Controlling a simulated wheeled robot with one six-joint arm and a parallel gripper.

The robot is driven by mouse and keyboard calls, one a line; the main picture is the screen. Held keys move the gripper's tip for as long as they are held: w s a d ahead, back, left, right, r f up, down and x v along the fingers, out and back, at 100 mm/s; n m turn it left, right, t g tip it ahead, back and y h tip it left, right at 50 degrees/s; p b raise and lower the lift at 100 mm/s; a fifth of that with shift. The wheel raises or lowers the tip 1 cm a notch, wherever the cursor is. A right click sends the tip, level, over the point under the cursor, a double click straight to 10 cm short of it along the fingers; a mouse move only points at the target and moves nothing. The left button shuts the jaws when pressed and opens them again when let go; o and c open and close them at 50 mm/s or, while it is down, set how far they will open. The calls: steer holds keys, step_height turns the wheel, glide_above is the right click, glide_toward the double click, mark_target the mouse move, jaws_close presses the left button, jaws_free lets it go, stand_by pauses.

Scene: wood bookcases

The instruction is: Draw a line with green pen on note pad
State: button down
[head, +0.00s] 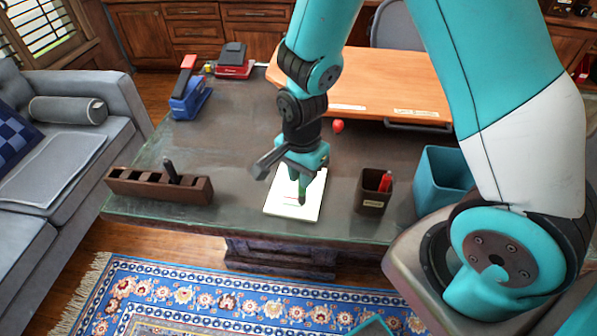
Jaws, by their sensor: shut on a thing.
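The white note pad (280,205) lies flat on the glass-topped desk, near its front edge. My gripper (302,180) points down over the right part of the pad and is shut on the green pen (301,199), which shows as a small dark green piece below the fingers. The pen's lower end is at or just above the page; I cannot tell if it touches. I see no clear green line on the page, though the gripper hides part of it.
A dark pen cup (370,203) with a red item stands right of the pad, beside a teal bin (440,180). A wooden holder (150,187) with a black item is at left. A red ball (338,126) lies behind; a blue stapler (188,95) stands back left.

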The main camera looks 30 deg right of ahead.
steer(key=shift+s+d, duration=0.2)
steer(key=shift+w+a, duration=0.1)
steer(key=shift+w+a, duration=0.4)
steer(key=shift+a, duration=0.05)
steer(key=shift+w+a+p, duration=0.35)
steer(key=shift+w+a, duration=0.15)
steer(key=shift+a, duration=0.15)
steer(key=shift+w+a+f, duration=0.1)
steer(key=shift+w+a, duration=0.3)
steer(key=shift+a, duration=0.05)
steer(key=shift+w, duration=0.1)
